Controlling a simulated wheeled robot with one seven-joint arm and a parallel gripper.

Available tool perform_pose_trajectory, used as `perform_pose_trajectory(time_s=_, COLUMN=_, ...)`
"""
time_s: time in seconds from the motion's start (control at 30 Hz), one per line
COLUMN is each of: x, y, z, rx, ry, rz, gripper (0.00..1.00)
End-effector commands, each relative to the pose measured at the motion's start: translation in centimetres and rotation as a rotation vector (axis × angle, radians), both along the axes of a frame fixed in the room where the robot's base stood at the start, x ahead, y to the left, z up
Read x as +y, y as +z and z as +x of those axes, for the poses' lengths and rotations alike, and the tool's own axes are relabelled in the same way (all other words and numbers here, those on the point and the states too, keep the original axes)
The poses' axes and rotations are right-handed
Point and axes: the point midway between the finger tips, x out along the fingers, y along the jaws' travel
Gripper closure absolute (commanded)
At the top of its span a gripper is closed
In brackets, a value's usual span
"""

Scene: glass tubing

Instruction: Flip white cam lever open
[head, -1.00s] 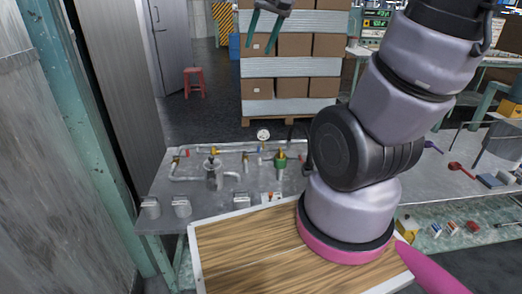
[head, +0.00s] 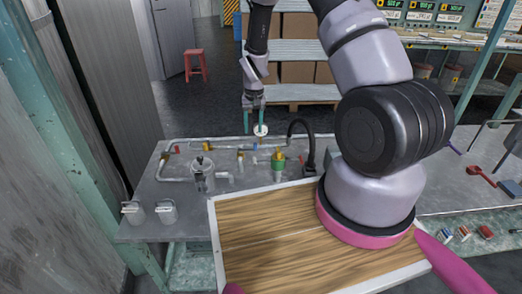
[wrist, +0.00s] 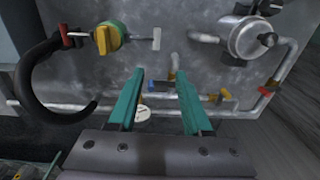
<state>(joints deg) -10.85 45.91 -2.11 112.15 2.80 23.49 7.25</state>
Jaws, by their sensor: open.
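My gripper (head: 255,101) is over the far edge of the metal bench, pointing down, with its teal fingers apart and nothing between them. In the wrist view the open fingers (wrist: 168,105) are above the pipework. A small white bar, apparently the white cam lever (wrist: 156,38), is beyond the fingertips, at the end of a short stem beside a green and yellow fitting (wrist: 112,38). The fingers do not touch it. In the head view the green fitting (head: 278,165) stands on the bench; the lever is too small to make out surely there.
A metal pot (head: 203,175) stands left of the green fitting, and a black curved hose (head: 302,135) right of it. A round white gauge (head: 260,130) is just below my gripper in the picture. Two metal cans (head: 134,212) sit at the front left. A wooden board (head: 270,245) is nearest.

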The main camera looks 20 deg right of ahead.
Motion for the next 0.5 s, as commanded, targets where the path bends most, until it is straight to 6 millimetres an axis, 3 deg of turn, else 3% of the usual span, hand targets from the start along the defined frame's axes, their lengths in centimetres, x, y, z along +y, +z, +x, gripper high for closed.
perform_pose_trajectory(time_s=0.1, x=0.2, y=-2.6, z=-0.3, rx=0.02, ry=0.009, rz=-0.009, gripper=0.5)
perform_pose_trajectory(time_s=0.33, x=0.2, y=-4.6, z=-0.4, rx=0.026, ry=0.013, rz=-0.012, gripper=0.5)
perform_pose_trajectory(time_s=0.5, x=0.2, y=-7.7, z=-0.5, rx=0.028, ry=0.013, rz=-0.013, gripper=0.5)
